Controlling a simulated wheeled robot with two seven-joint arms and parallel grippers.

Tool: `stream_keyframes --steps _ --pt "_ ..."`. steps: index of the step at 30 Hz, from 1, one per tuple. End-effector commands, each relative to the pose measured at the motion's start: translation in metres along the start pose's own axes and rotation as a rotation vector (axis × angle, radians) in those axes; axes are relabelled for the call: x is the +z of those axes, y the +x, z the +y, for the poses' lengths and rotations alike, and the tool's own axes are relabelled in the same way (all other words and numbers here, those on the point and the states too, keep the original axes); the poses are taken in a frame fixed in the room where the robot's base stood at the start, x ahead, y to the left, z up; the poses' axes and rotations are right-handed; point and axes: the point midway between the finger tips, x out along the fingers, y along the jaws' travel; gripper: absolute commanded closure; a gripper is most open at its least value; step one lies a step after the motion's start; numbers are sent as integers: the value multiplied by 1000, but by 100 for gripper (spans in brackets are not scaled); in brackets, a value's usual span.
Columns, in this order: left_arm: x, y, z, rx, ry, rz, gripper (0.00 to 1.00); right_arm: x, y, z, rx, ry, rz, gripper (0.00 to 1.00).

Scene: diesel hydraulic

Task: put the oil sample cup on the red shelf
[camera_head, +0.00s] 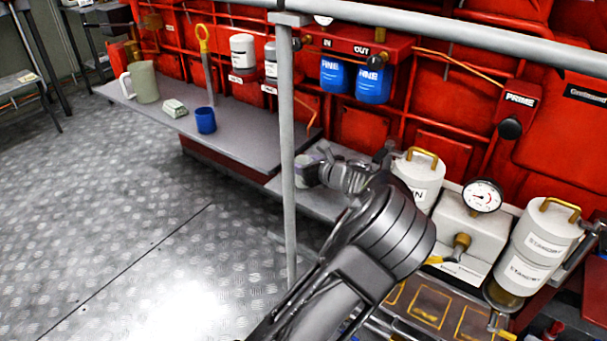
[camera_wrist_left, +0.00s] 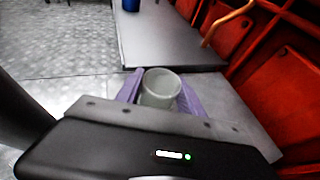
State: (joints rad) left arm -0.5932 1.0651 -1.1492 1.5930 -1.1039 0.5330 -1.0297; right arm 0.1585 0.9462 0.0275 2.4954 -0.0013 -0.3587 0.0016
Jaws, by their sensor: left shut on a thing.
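My left gripper (camera_head: 312,172) is at the end of my arm in the middle of the head view, just right of a grey upright post. In the left wrist view its purple fingers (camera_wrist_left: 158,92) are shut on a pale, open-topped cup (camera_wrist_left: 161,86), which looks upright and empty. The cup shows only in part in the head view. It is over a lower grey surface (camera_wrist_left: 222,98); I cannot tell whether it touches it. A long grey-topped shelf with a red front (camera_head: 228,168) lies beyond, to the left. My right gripper is not in view.
On the long shelf are a pale jug (camera_head: 143,82), a light folded cloth or block (camera_head: 174,108), a blue cup (camera_head: 206,120) and a yellow-handled tool (camera_head: 204,45). The upright post (camera_head: 288,150) and top rail (camera_head: 440,38) are close. White canisters (camera_head: 418,180) stand right.

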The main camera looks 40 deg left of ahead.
Motion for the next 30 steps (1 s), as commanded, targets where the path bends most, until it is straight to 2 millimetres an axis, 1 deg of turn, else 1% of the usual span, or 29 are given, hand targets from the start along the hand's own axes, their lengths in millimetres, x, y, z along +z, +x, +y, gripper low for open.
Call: stream_keyframes --steps 5,8,11,21,25,30 --pt "1 0 0 0 0 0 100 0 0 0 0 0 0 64" --pt "6 -3 0 0 -1 0 100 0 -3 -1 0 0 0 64" --pt "18 -8 0 -1 -3 0 100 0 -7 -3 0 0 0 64" --pt "77 -32 0 -1 -4 0 100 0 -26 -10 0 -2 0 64" --pt "90 -37 0 -1 -2 0 100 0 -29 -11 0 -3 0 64" --pt "93 -39 0 0 1 0 100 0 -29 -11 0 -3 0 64"
